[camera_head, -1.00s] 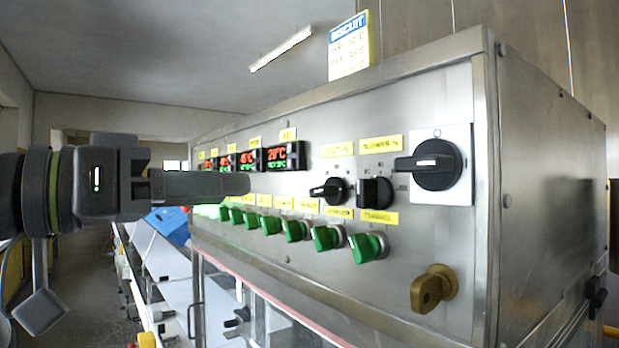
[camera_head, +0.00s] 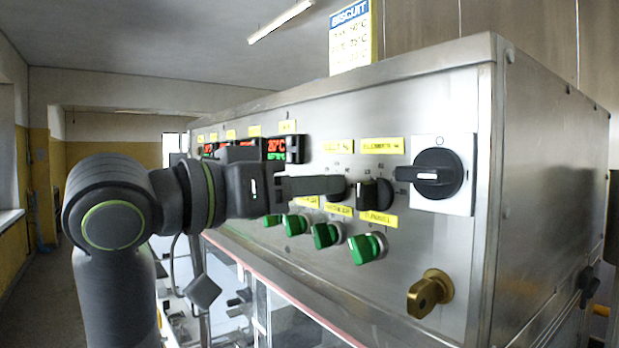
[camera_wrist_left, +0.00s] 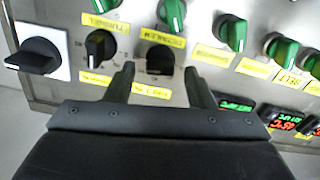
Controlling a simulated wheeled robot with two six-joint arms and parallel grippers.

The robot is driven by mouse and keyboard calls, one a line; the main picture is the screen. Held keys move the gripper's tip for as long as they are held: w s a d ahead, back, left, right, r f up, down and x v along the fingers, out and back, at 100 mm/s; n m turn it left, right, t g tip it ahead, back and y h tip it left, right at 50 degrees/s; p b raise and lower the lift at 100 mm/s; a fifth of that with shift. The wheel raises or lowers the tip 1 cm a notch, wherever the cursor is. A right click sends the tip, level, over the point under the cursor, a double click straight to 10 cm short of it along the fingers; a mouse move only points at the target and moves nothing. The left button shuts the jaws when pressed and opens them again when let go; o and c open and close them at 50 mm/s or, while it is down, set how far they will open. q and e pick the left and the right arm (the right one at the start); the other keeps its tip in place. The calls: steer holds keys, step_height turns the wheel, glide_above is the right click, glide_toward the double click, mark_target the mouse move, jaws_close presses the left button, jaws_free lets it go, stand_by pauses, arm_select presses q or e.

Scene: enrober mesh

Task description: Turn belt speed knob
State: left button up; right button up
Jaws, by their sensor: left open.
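My left gripper (camera_head: 315,187) is at the steel control panel (camera_head: 440,260), seen from the side in the head view, its fingers pointing right at the left black knob of the pair. My right gripper is out of view.
A large black rotary switch on a white plate (camera_head: 462,200) is at the panel's right. A row of green switches (camera_head: 366,248) runs below the black knobs, with a brass knob (camera_head: 430,293) lower right. Digital displays (camera_head: 286,148) are behind my gripper.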

arm_select(q)
steer(key=shift+w+d, duration=0.2)
steer(key=shift+d, duration=0.1)
steer(key=c, duration=1)
steer(key=shift+w+a+n, duration=0.1)
steer(key=shift+n, duration=3.8)
